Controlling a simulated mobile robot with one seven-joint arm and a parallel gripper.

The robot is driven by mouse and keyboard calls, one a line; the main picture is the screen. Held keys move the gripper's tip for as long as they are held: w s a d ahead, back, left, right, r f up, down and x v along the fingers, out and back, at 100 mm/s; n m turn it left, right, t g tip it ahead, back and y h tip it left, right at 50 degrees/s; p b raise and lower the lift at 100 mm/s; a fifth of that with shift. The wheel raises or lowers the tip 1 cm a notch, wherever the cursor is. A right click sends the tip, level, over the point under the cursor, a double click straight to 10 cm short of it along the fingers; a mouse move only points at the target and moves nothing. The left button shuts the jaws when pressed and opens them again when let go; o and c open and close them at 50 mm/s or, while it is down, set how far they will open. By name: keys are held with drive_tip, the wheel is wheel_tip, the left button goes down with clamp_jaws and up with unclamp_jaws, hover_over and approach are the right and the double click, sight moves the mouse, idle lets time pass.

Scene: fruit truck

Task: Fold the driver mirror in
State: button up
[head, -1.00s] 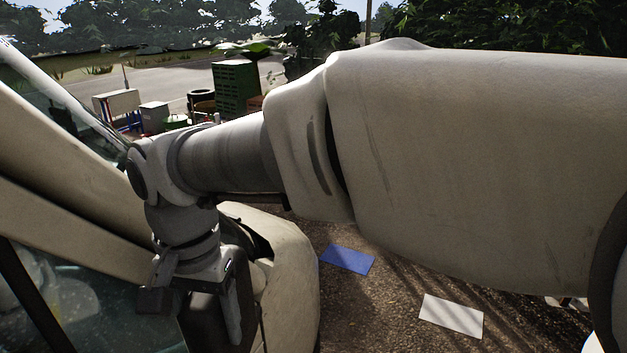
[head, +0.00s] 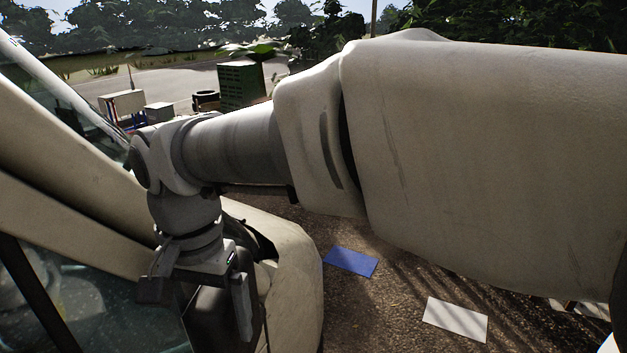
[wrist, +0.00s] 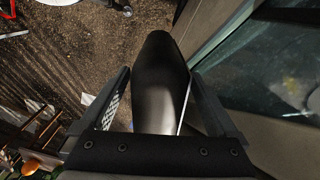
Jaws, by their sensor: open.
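The driver mirror is a dark, rounded housing (wrist: 160,85) in the middle of the wrist view. It lies between the two spread fingers of my gripper (wrist: 158,100), with a narrow gap visible at the left finger; contact at the right finger cannot be told. A thin bright edge shows along the mirror's right side. In the head view my gripper (head: 200,300) points down beside the truck's door window, around the dark mirror (head: 208,318), which it partly hides. The mirror's mount is not clearly visible.
The truck's window pillar (head: 75,165) and side glass (head: 95,300) are close on the left. The cream fender (head: 295,270) is just beyond the mirror. A blue sheet (head: 350,261) and a white sheet (head: 455,319) lie on the ground. Green crates (head: 240,85) stand farther back.

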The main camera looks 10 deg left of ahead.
wheel_tip(320, 180, up, 16)
drive_tip(key=shift+r+p, duration=0.2)
drive_tip(key=shift+p, duration=0.2)
